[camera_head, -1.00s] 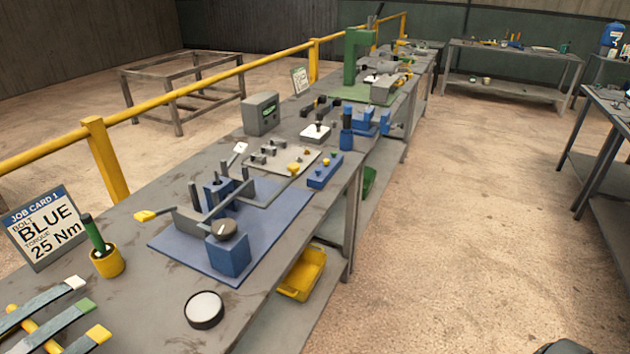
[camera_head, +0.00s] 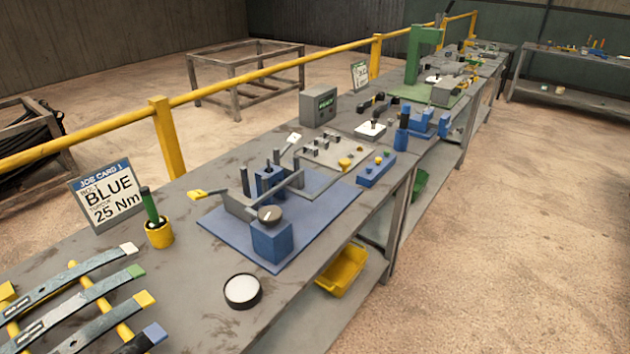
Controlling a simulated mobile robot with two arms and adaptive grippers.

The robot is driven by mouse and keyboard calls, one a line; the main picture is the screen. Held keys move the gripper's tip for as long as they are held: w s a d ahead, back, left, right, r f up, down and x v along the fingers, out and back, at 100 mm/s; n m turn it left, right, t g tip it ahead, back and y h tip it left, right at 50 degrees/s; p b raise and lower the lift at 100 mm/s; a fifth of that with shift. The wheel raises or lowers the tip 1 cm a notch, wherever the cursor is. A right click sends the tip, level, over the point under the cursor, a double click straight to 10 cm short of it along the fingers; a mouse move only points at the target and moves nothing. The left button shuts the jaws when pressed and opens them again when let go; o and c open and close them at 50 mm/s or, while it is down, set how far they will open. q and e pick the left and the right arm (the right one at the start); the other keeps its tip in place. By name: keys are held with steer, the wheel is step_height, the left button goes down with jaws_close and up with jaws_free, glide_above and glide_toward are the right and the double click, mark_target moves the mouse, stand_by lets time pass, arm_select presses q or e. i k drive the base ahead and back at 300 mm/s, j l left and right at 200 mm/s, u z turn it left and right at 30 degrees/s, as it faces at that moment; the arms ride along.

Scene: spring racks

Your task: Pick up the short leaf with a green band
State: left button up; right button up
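Several dark grey spring leaves with coloured end bands lie side by side across yellow rack bars (camera_head: 112,318) at the lower left of the head view. The leaf with a green band (camera_head: 88,296) lies between the leaf with a white band (camera_head: 75,272) and the leaf with a yellow band (camera_head: 98,322). A leaf with a blue band (camera_head: 118,346) is nearest and partly cut off. The left ends of the leaves run out of the picture, so their full lengths are hidden. Neither of my grippers is in view.
A blue fixture plate (camera_head: 310,240) with clamps and a lever stands on the grey bench. A yellow cup (camera_head: 159,235) with a green-handled tool, a job card (camera_head: 107,196) and a round white-topped dish (camera_head: 242,290) are near the leaves. The floor at right is clear.

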mark_target(60, 319)
steer(key=u, duration=1.7)
steer(key=k+z, duration=0.15)
steer(key=z, duration=1.25)
steer(key=u, duration=0.95)
steer(key=i, duration=0.05)
